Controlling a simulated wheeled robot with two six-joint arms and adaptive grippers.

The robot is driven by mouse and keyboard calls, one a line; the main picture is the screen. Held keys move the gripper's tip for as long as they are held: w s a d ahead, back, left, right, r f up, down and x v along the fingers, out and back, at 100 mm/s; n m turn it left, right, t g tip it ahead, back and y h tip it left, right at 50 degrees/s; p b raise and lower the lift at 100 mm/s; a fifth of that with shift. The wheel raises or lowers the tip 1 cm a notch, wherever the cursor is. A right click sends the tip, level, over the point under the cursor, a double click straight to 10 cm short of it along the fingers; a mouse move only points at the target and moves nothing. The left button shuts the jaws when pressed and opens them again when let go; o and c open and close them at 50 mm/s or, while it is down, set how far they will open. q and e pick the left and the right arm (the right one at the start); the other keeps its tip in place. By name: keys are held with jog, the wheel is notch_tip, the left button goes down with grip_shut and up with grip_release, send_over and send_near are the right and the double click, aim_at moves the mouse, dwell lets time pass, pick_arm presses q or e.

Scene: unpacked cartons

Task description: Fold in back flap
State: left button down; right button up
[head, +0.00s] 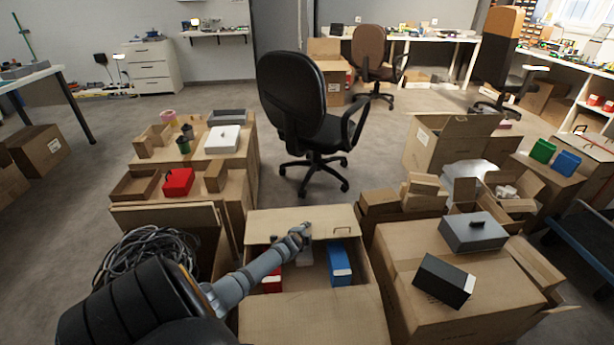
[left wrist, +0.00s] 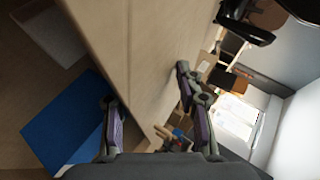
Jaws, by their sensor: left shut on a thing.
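The open carton (head: 372,290) stands in front of me in the lower middle of the head view. Its back flap (head: 270,222) rises along the far edge, seen as a flat brown panel. My left gripper (head: 301,233) reaches across the opening to this flap near its middle. In the left wrist view the fingers (left wrist: 146,85) lie on both sides of a cardboard panel, the back flap (left wrist: 115,45), and grip it. Inside the carton are a blue box (head: 339,264), also in the left wrist view (left wrist: 62,122), and a red box (head: 272,281) partly behind my arm.
Cartons with a grey box (head: 473,232) and a black box (head: 444,280) stand close on the right. A carton with a red box (head: 178,182) stands at left, near a coil of black cable (head: 150,245). A black office chair (head: 300,105) stands behind; floor around it is clear.

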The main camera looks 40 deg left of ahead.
pick_arm(q)
jog(key=shift+s+f, duration=0.35)
jog(key=shift+f, duration=0.45)
jog(key=c, duration=1.3)
grip_release()
jog(key=shift+w, duration=0.15)
jog(key=shift+a, duration=0.1)
jog(key=shift+c, duration=1.2)
jog(key=shift+s+r, duration=0.25)
jog(key=shift+s, duration=0.15)
jog(key=v, duration=1.1)
jog(key=shift+w+d+r, duration=0.25)
jog(key=shift+r, duration=0.15)
